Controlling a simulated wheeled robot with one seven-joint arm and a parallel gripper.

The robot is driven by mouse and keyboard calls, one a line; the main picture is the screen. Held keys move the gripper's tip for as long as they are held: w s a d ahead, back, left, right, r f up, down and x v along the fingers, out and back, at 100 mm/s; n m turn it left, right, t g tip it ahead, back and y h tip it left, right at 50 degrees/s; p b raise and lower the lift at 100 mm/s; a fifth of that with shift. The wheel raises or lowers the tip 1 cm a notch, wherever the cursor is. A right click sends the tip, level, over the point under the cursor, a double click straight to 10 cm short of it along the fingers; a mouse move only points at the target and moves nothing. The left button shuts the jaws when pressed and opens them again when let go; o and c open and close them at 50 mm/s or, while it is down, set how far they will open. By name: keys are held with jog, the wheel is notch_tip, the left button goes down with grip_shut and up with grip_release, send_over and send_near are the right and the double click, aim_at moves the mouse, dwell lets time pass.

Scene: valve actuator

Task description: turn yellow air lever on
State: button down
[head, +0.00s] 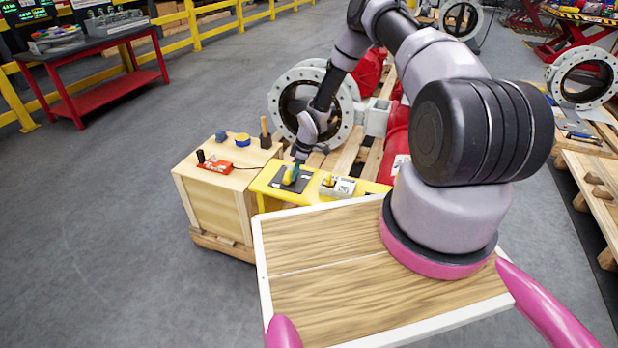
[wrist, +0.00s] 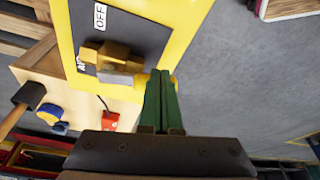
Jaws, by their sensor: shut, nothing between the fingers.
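A white label (wrist: 100,15) reading OFF stands at the top of the plate in the wrist view. A second label at the left edge is partly hidden by the lever. My gripper (wrist: 160,78) has green fingers pressed together, with nothing between them. In the head view my gripper (head: 291,174) is low over the dark plate (head: 280,184), and the lever is hard to make out there.
The plate sits on a yellow bench (head: 262,190). A white box (head: 345,187) with small parts stands right of it. On the wooden crate (head: 205,184) to the left are a red device (head: 215,166), a blue-yellow item (head: 242,139) and a mallet (head: 265,133). A large flanged valve stands behind.

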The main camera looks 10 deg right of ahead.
jog(key=shift+a, duration=0.7)
dwell(0.3)
